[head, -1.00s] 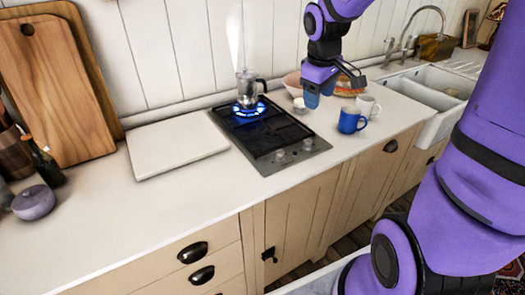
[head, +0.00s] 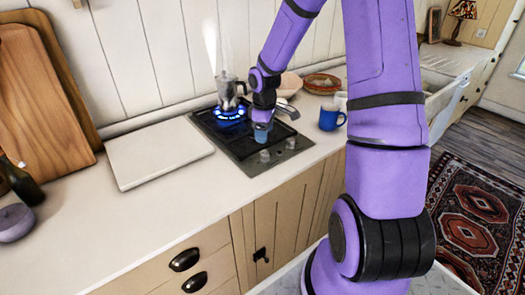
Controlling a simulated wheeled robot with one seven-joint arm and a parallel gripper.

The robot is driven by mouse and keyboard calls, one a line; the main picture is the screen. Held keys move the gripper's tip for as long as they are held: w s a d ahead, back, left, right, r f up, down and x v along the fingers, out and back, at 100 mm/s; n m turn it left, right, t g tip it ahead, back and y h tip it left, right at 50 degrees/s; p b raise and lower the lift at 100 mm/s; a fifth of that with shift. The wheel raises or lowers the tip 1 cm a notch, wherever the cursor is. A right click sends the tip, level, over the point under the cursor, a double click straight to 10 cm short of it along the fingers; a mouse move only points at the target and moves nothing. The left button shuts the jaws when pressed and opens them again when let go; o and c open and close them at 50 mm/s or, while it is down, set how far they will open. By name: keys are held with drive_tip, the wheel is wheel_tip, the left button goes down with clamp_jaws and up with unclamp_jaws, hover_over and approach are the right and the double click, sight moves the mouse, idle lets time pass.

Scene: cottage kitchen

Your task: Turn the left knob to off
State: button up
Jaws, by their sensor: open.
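The cooktop (head: 240,148) is a dark glass hob set in the counter, with two grey knobs at its front right. The left knob (head: 264,156) shows just below my gripper's near finger. The right knob (head: 290,144) is beside it to the right. A blue flame (head: 229,114) burns on the back burner under a steaming metal moka pot (head: 229,90). My gripper (head: 275,122) is open, its fingers over the front of the hob. Nothing shows between them. Whether the near finger touches the left knob I cannot tell.
A white board (head: 160,155) lies left of the hob. My upper arm hides part of the counter and sink at right. Bare counter lies at front left.

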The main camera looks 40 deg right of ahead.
sight(264, 152)
wheel_tip(264, 152, down, 8)
idle(0.4)
drive_tip(key=c, duration=0.9)
